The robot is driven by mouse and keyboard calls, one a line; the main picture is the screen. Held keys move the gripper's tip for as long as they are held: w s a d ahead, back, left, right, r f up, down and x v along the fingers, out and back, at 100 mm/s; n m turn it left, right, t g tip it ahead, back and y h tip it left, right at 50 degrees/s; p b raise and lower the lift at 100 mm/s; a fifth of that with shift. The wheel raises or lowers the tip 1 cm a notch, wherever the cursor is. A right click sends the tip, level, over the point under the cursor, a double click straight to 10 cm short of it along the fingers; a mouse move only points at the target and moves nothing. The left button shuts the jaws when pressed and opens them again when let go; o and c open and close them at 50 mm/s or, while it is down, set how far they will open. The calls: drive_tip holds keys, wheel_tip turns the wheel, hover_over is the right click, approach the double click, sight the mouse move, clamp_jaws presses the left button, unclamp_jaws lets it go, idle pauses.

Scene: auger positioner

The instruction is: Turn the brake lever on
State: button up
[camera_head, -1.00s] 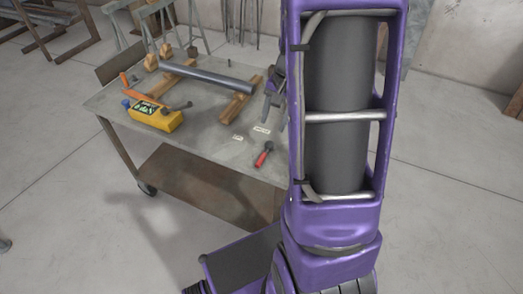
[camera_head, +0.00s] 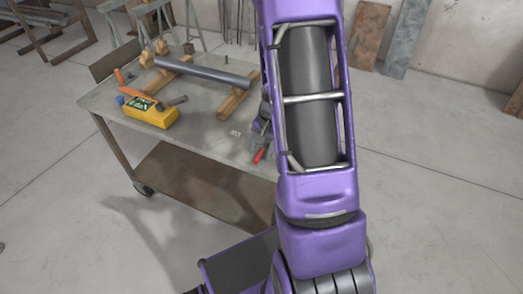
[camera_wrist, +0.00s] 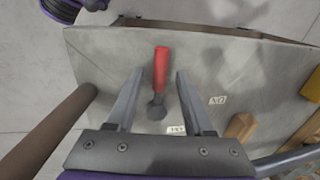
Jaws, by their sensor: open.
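The brake lever, with a red handle (camera_wrist: 161,68) and a dark round end (camera_wrist: 156,108), lies over the grey tabletop. In the head view only the tip of its red handle (camera_head: 259,156) shows below my gripper (camera_head: 260,125); the rest is hidden. In the wrist view my gripper (camera_wrist: 159,72) is open, with one finger on each side of the lever. The lever appears between the fingers with gaps on both sides. I cannot tell how far above it the fingers are. Small white labels (camera_wrist: 217,100) (camera_wrist: 177,129) lie beside the lever's dark end.
A yellow box (camera_head: 150,112) sits at the table's left. A grey tube (camera_head: 203,71) rests on wooden blocks (camera_head: 238,97) at the back. In the wrist view a brown bar (camera_wrist: 48,135) crosses the lower left.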

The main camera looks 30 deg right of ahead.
clamp_jaws()
idle(1.4)
